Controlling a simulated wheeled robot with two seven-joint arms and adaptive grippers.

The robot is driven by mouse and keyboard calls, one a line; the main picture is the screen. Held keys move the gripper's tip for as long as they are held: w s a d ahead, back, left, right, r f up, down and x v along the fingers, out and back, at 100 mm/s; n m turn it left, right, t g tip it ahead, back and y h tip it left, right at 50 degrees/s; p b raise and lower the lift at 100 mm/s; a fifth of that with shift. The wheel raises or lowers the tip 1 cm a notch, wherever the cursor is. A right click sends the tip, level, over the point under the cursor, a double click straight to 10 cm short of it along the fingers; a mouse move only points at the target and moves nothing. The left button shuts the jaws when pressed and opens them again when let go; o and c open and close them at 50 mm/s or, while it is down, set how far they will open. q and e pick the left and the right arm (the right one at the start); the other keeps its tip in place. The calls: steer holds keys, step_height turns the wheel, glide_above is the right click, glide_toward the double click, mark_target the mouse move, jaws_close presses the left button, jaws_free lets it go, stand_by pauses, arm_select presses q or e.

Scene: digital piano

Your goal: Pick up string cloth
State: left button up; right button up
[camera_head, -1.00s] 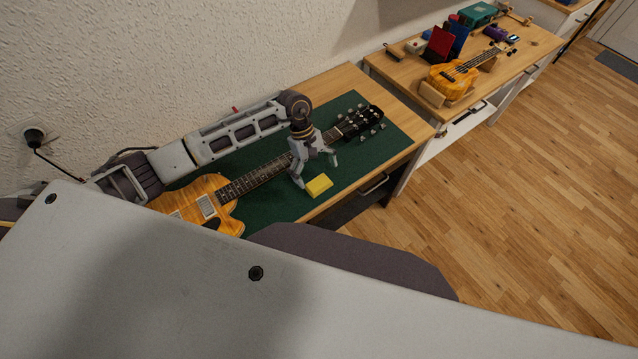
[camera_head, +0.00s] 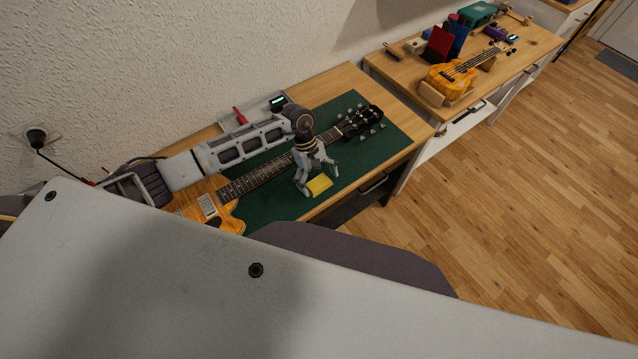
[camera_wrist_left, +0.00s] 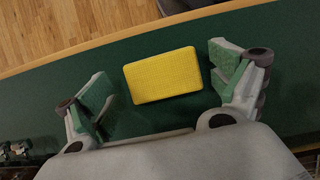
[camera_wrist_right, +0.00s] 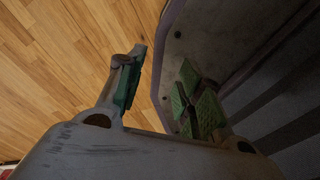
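The string cloth is a yellow rectangular pad (camera_head: 319,185) lying on the green mat (camera_head: 272,207), beside the neck of an orange electric guitar (camera_head: 250,181). My left gripper (camera_head: 316,184) is open above the cloth, pointing down. In the left wrist view the whole cloth (camera_wrist_left: 163,75) shows between the two spread fingers, slightly beyond their tips, and nothing is held. My right gripper (camera_wrist_right: 158,92) shows only in its wrist view. It is open and empty, over the wood floor and beside a part of my own body.
A red-handled tool (camera_head: 240,116) and a device with a lit display (camera_head: 278,101) lie at the wall side of the workbench. A second bench (camera_head: 533,54) on the right holds a ukulele (camera_head: 459,73) and boxes. The floor (camera_head: 520,190) in front is clear.

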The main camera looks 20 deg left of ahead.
mark_target(318, 180)
arm_select(q)
steer(key=c, duration=0.7)
arm_select(e)
steer(key=shift+d, duration=0.6)
arm_select(q)
steer(key=shift+r, duration=0.1)
steer(key=shift+r, duration=0.95)
step_height(318, 180, up, 6)
steer(key=shift+b, duration=0.5)
steer(key=shift+r, duration=0.95)
arm_select(e)
steer(key=shift+w+d+f, duration=0.35)
steer(key=shift+w+f, duration=0.05)
steer(key=shift+f, duration=0.15)
